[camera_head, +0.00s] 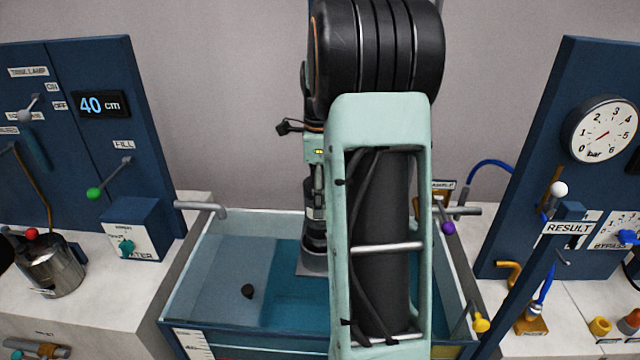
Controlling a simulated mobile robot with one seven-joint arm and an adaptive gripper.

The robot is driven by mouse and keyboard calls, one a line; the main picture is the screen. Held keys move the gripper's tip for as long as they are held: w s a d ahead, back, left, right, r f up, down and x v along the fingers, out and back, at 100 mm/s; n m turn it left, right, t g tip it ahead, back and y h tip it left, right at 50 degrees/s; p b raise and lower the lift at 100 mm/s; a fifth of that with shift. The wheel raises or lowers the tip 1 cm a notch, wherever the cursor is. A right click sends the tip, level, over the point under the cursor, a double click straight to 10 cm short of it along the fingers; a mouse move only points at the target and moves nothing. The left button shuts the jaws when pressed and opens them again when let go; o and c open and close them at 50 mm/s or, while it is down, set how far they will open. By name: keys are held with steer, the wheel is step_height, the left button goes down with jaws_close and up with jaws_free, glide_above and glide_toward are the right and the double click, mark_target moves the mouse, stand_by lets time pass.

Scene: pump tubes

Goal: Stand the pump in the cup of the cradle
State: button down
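My arm fills the middle of the view and reaches down over a blue water tank (215,300). My gripper (314,250) is a dark shape low in the tank area, partly behind my arm; its fingers cannot be made out. A grey block-like piece (306,268) shows at its lower end, and I cannot tell whether it is held or part of something else. I cannot clearly identify the pump or the cradle's cup; my arm hides much of the tank.
A left panel (70,130) shows a 40 cm display (101,105) and levers. A metal pot (50,270) stands below it. A right panel (560,100) carries a bar gauge (602,131). Pipes (203,208) and a yellow knob (481,322) flank the tank rim.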

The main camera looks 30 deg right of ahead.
steer(key=shift+w+f, duration=0.1)
steer(key=shift+f, duration=0.25)
steer(key=c, duration=0.7)
jaws_free()
steer(key=shift+s+f, duration=0.15)
steer(key=shift+s, duration=0.05)
steer(key=shift+c, duration=0.2)
step_height(320, 180, up, 12)
steer(key=shift+r, duration=0.1)
steer(key=shift+a, duration=0.1)
